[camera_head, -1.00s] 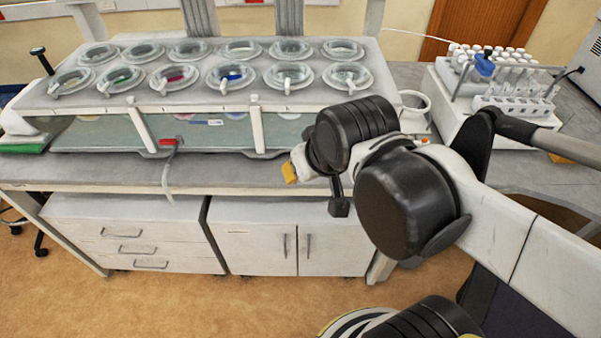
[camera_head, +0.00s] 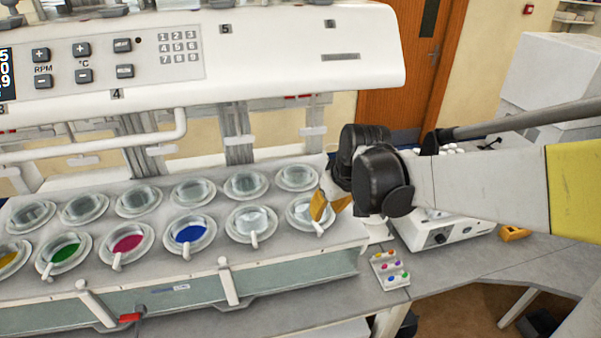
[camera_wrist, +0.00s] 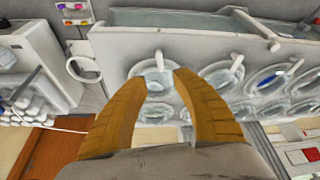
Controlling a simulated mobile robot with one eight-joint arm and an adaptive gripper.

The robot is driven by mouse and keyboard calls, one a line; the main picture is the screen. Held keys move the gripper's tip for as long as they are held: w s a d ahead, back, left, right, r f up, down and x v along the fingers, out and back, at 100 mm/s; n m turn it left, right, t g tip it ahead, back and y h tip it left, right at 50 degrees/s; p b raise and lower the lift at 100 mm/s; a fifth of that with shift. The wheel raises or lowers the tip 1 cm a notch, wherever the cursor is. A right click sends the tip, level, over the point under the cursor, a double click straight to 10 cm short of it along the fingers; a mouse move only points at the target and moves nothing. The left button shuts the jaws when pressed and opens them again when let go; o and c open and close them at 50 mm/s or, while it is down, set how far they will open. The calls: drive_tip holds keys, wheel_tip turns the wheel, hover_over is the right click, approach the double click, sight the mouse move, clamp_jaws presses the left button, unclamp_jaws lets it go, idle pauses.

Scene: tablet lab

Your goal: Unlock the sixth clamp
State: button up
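The bath's front row of round vessels ends at the right with a clear vessel (camera_head: 300,213), the sixth in that row. Its white clamp lever (camera_head: 318,229) points toward the front edge. My gripper (camera_head: 322,208) is over the right side of this vessel, its orange fingers partly covering it. In the wrist view the two fingers (camera_wrist: 168,74) are spread apart with nothing held. The same lever (camera_wrist: 160,60) shows in the gap just beyond the fingertips, over the vessel's ring (camera_wrist: 140,70). I cannot tell whether a finger touches the lever.
The fifth vessel (camera_head: 252,222) is close on the left, and a back row stands behind. A control panel (camera_head: 250,55) overhangs the bath. A tray of coloured caps (camera_head: 390,270) lies to the right on the bench (camera_head: 445,258).

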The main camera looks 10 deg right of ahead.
sight(318, 226)
drive_tip(key=b+x, duration=0.1)
drive_tip(key=x, duration=0.8)
drive_tip(key=shift+w+a+f+b, duration=0.1)
drive_tip(key=shift+f+b, duration=0.1)
drive_tip(key=shift+b, duration=0.1)
clamp_jaws()
